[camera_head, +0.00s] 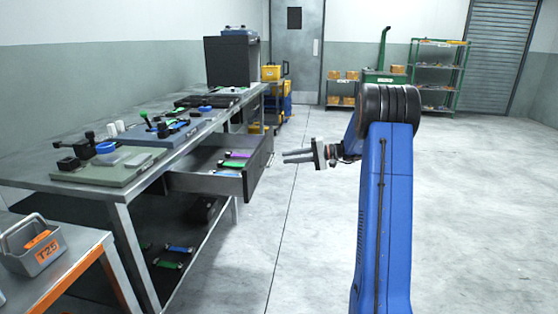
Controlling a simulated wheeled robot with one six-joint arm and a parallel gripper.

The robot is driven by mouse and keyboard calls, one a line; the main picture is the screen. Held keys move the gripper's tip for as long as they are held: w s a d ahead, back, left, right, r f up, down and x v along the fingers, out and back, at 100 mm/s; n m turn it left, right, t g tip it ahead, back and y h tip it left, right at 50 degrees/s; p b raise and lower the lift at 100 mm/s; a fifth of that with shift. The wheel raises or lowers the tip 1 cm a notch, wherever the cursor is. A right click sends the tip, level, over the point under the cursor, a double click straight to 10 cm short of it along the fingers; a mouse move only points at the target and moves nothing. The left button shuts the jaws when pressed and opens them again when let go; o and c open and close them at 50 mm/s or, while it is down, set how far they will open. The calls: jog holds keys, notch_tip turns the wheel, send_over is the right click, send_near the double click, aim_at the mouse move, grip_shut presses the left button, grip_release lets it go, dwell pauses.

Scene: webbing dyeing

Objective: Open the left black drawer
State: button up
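A black-fronted drawer (259,167) sticks out from under the long grey workbench, towards the right. Only this one drawer shows clearly, so I cannot tell left from right by comparison. My gripper (285,157) is just right of the drawer front, with its fingers pointing left towards it. The two fingers are apart with nothing between them. A small gap shows between the fingertips and the drawer front. The drawer's handle is not visible from here.
The workbench (60,155) holds fixtures and tools, with a lower shelf (185,240) below. A green rack (440,65) stands at the back. The floor to the right is clear.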

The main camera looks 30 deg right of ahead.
jog(key=v, duration=0.9)
jog(key=shift+s+d, duration=0.2)
jog(key=shift+d, duration=0.05)
jog(key=shift+a, duration=0.1)
jog(key=s+a+r+n+g+h, duration=0.2)
jog(key=s+a+g, duration=0.1)
jog(key=s+a, duration=0.85)
jog(key=s+a+r+n+g+h, duration=0.1)
jog(key=s+a+r+g+h, duration=0.15)
jog(key=s+a, duration=0.9)
jog(key=s+a+f+n+h, duration=0.2)
jog(key=s+a+f+h, duration=0.1)
jog(key=s, duration=0.8)
jog(key=s+a+f+n+t+h, duration=0.1)
jog(key=s+a+f+h, duration=0.3)
jog(key=s, duration=0.8)
jog(key=shift+s+a+n+h, duration=0.15)
jog(key=shift+a+n+h, duration=0.1)
jog(key=shift+n+h, duration=0.35)
jog(key=shift+f, duration=0.1)
